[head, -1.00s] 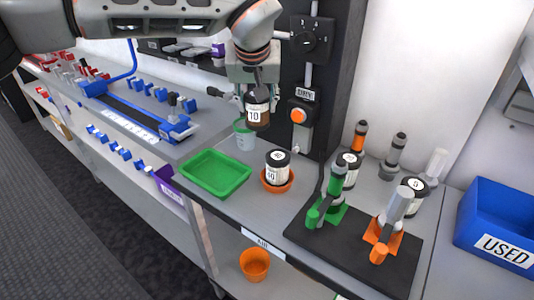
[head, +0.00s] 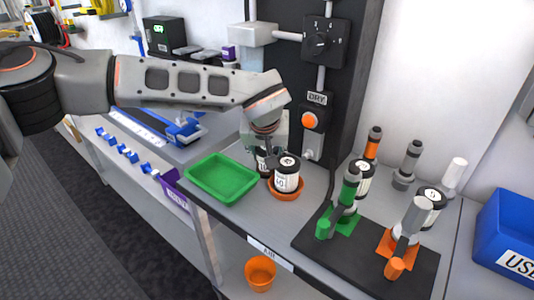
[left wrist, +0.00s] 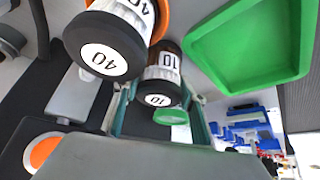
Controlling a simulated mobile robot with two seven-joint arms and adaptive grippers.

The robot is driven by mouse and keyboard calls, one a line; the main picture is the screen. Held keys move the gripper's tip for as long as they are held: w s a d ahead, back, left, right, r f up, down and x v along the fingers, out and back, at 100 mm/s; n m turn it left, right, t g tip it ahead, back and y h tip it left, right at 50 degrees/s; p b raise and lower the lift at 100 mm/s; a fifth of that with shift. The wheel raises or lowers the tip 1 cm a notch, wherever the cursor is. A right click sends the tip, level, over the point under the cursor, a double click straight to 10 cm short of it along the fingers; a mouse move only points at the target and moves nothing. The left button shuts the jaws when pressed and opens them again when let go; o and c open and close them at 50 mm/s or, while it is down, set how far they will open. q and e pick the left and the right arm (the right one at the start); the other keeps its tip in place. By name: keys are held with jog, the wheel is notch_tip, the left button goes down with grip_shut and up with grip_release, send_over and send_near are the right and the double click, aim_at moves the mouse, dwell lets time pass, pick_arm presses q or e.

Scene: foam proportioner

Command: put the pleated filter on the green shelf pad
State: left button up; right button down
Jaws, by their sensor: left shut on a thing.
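I cannot make out a pleated filter or a green shelf pad in these frames. My left gripper (head: 265,146) is shut on a dark jar with a white label "10" (head: 262,162). In the left wrist view the jar (left wrist: 161,72) sits between the two fingers (left wrist: 158,112). It is just behind and left of the jar labelled "40" (head: 287,177), low over the counter; I cannot tell whether it touches the counter. The "40" jar stands in an orange dish (head: 284,195). My right gripper is not in view.
A green tray (head: 222,193) lies empty to the left. A black mat (head: 345,262) with green and orange stands is at the right, with several bottles behind it. A blue bin (head: 505,225) is far right. An orange cup (head: 261,270) stands on the lower shelf.

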pick_arm(q)
jog(key=shift+r, duration=0.2)
jog(key=shift+f, duration=0.15)
jog(key=o, duration=1.2)
jog(key=shift+c, duration=0.2)
